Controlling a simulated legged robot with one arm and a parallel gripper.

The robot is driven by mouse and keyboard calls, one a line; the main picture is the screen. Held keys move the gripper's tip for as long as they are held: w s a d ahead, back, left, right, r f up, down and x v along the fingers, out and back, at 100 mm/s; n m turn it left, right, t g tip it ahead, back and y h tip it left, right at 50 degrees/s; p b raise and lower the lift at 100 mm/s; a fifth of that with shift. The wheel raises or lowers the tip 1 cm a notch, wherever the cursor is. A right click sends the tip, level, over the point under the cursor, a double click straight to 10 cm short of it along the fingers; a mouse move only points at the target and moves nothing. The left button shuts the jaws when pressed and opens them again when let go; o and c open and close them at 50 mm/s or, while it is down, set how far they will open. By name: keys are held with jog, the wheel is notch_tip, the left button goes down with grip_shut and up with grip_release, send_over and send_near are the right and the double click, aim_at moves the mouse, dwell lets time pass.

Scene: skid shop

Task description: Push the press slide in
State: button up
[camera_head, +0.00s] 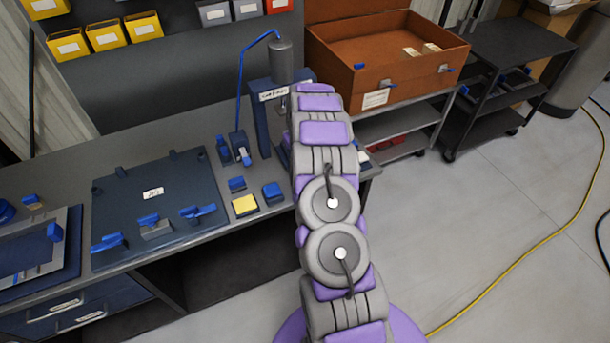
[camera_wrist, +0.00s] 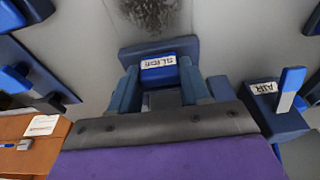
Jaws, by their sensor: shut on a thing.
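The press (camera_head: 262,122) stands on the workbench in the head view, a dark blue frame with a grey cylinder (camera_head: 282,62) on top. My arm covers its lower right part, so the slide is hidden there. In the wrist view the press slide (camera_wrist: 158,62) is a dark blue plate with a bright blue block labelled SLIDE. My gripper (camera_wrist: 158,88) has one finger on each side of this block and is shut on it. How far out the slide is, I cannot tell.
An air valve block (camera_wrist: 274,122) with a blue lever stands close beside my gripper. A yellow-topped button box (camera_head: 245,205) and a fixture plate (camera_head: 155,205) lie on the workbench (camera_head: 90,163). An orange-brown chest (camera_head: 345,60) stands to the right. The floor at right is mostly clear, with a yellow cable.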

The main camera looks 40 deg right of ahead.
jog(key=shift+w+d, duration=0.25)
jog(key=shift+w, duration=0.65)
jog(key=shift+w+d, duration=0.25)
jog(key=shift+w, duration=0.75)
jog(key=shift+w+d, duration=0.1)
jog(key=shift+w, duration=0.25)
jog(key=o, duration=0.8)
jog(key=shift+o, duration=0.2)
jog(key=shift+r+p, duration=0.1)
jog(key=shift+p, duration=0.2)
jog(key=shift+r+p, duration=0.6)
jog(key=shift+r, duration=1.55)
